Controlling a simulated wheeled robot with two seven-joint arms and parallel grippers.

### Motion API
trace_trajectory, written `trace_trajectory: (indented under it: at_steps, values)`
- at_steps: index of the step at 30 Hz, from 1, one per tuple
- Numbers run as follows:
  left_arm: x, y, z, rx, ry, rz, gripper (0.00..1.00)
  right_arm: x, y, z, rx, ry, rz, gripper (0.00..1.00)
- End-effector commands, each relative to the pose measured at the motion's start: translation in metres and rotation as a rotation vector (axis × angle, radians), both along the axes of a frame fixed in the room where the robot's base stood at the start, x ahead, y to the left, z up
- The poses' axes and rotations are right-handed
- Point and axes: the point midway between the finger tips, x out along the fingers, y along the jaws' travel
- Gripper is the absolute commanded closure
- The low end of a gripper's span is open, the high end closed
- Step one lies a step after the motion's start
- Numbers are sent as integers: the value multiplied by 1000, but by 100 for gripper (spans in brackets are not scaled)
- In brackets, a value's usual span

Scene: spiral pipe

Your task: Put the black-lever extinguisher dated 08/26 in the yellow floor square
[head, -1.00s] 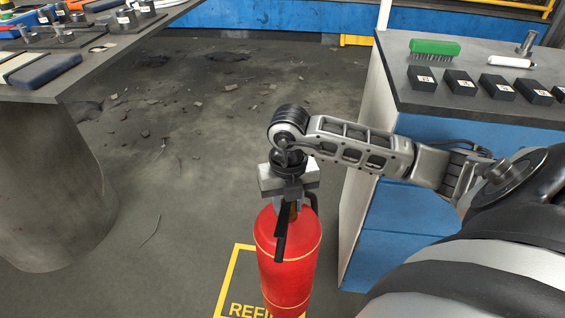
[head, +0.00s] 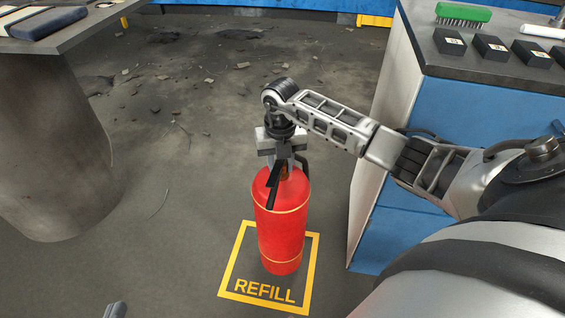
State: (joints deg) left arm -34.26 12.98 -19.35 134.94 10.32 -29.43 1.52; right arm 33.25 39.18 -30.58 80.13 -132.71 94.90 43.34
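The red fire extinguisher (head: 281,225) is upright over the yellow floor square (head: 313,270) marked REFILL. Its base shows inside the yellow outline, toward the back. I cannot tell whether it touches the floor or hangs just above it. Its lever (head: 272,187) is black; no date is readable. The fingertips are partly hidden.
A blue and white cabinet (head: 400,205) with a dark top stands close on the right, bearing a green brush (head: 463,13) and black blocks (head: 490,46). A grey table (head: 75,37) on a thick pillar is at left. Debris litters the floor behind.

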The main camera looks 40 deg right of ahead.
Motion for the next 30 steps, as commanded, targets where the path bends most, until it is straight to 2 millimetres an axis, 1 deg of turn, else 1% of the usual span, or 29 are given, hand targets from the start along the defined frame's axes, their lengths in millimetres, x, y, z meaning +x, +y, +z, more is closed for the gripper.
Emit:
trace_trajectory:
  at_steps: [1, 3, 6, 10, 17, 18, 20, 28, 30]
  values:
    - [0, 0, 0, 0, 0, 0, 100, 9, -1, 10, 2, -28, -2, 100]
    - [-1, 0, -2, -3, -3, 2, 100, 13, -2, 4, 2, -28, -2, 100]
    - [-1, 0, -4, -13, -15, 4, 100, 12, -2, -9, 3, -27, -2, 100]
    - [-1, -2, 3, -46, -40, 4, 100, 12, -1, -21, 5, -28, -1, 100]
    - [-1, -3, 8, -62, -41, 2, 100, 11, -2, -23, 2, -28, -1, 100]
    - [0, -3, 6, -61, -42, 2, 100, 3, -2, -36, -2, 1, 0, 67]
    - [0, -3, 7, -62, -45, 2, 100, 3, -2, -36, -3, 1, 0, 50]
    - [3, -4, 9, -61, -51, 2, 100, 4, -2, -35, -1, 0, 0, 49]
    - [3, -3, 10, -58, -52, 2, 100, 4, -2, -32, -2, -1, 0, 49]
